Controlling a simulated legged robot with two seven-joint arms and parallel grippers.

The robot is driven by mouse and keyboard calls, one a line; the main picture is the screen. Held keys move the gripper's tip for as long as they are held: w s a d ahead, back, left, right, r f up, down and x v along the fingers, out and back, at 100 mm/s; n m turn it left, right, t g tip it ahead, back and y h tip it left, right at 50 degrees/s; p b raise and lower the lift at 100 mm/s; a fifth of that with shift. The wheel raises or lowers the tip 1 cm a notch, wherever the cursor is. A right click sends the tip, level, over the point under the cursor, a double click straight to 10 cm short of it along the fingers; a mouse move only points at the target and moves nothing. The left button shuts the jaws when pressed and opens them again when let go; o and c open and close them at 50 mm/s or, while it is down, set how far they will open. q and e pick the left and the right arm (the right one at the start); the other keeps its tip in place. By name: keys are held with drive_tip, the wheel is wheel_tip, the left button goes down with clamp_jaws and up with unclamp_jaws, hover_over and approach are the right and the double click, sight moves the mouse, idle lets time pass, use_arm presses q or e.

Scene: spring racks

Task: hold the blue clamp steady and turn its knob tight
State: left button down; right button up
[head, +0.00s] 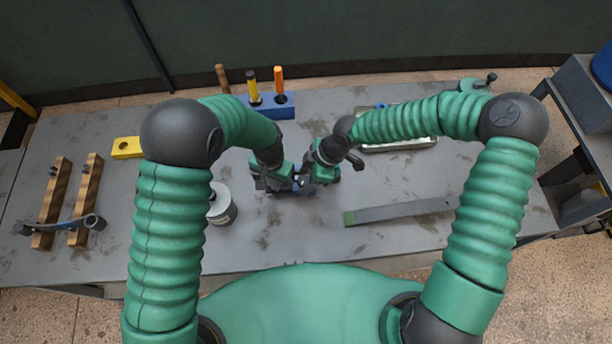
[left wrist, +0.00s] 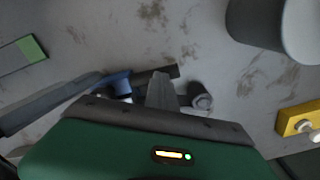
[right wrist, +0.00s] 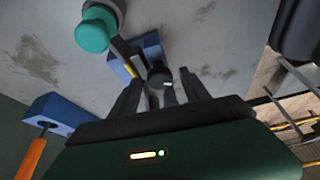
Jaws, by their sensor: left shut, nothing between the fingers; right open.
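The blue clamp (head: 309,190) lies mid-table, mostly hidden by my grippers in the head view. Its blue body (left wrist: 120,86) and a dark bar (left wrist: 158,74) show in the left wrist view. My left gripper (head: 285,182) is shut and empty, its fingers (left wrist: 162,92) overlapping the dark bar; whether they touch cannot be told. My right gripper (head: 325,172) is open at the clamp's right. In the right wrist view a dark round part (right wrist: 160,77), probably the knob, appears between its open fingers (right wrist: 158,90); contact cannot be seen.
A blue tool block (head: 270,108) with upright tools stands behind the grippers. A white-and-grey can (head: 222,205) stands left, near my left arm. A grey bar with a green end (head: 400,211) lies right. A metal tray (head: 400,146) is behind my right arm. Wooden racks (head: 85,195) stand far left.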

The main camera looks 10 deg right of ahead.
drive_tip(key=shift+c, duration=0.4)
clamp_jaws()
drive_tip(key=shift+m+t, duration=0.4)
drive_tip(key=shift+m, duration=0.5)
drive_tip(key=shift+o, duration=0.4)
unclamp_jaws()
drive_tip(key=shift+r, duration=0.1)
